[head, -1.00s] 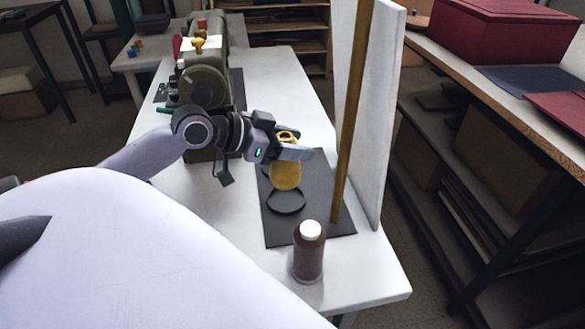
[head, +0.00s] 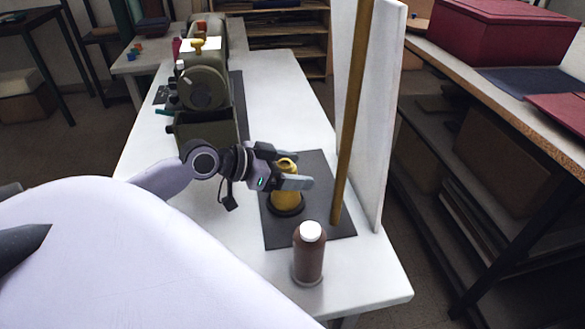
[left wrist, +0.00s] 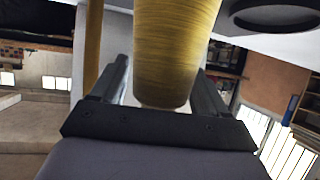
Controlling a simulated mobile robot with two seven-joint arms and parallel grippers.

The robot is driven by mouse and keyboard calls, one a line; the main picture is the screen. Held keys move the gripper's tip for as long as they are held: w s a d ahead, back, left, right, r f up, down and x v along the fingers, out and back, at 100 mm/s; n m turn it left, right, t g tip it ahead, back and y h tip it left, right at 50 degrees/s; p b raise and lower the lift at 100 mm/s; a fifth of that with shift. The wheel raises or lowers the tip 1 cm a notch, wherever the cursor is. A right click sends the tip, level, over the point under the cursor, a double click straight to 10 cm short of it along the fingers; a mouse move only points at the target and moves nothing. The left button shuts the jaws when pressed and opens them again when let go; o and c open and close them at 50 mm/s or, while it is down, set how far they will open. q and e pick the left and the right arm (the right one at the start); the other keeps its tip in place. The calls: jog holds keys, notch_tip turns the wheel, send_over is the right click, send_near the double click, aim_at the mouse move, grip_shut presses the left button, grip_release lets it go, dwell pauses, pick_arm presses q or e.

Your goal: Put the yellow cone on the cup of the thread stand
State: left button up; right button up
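The yellow cone (head: 285,199) stands upright on the thread stand's dark mat (head: 318,215), its base inside or just over a dark ring-shaped cup (head: 287,212); whether it rests on the bottom I cannot tell. My left gripper (head: 290,182) reaches in from the left with its fingers on both sides of the cone's upper part. In the left wrist view the cone (left wrist: 175,45) fills the space between the fingers (left wrist: 163,75), which look closed on it. Another dark ring (left wrist: 282,14) shows beside the cone there. My right gripper is not in view.
A brown cone with a white top (head: 309,262) stands near the table's front corner. A brass-coloured pole (head: 350,120) and a white upright panel (head: 385,120) rise right of the cone. A green sewing machine (head: 205,85) stands further back on the white table.

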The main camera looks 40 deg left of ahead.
pick_arm(q)
jog(key=shift+r, duration=0.25)
jog(key=v, duration=1.2)
jog(key=shift+f, duration=0.1)
dwell(0.7)
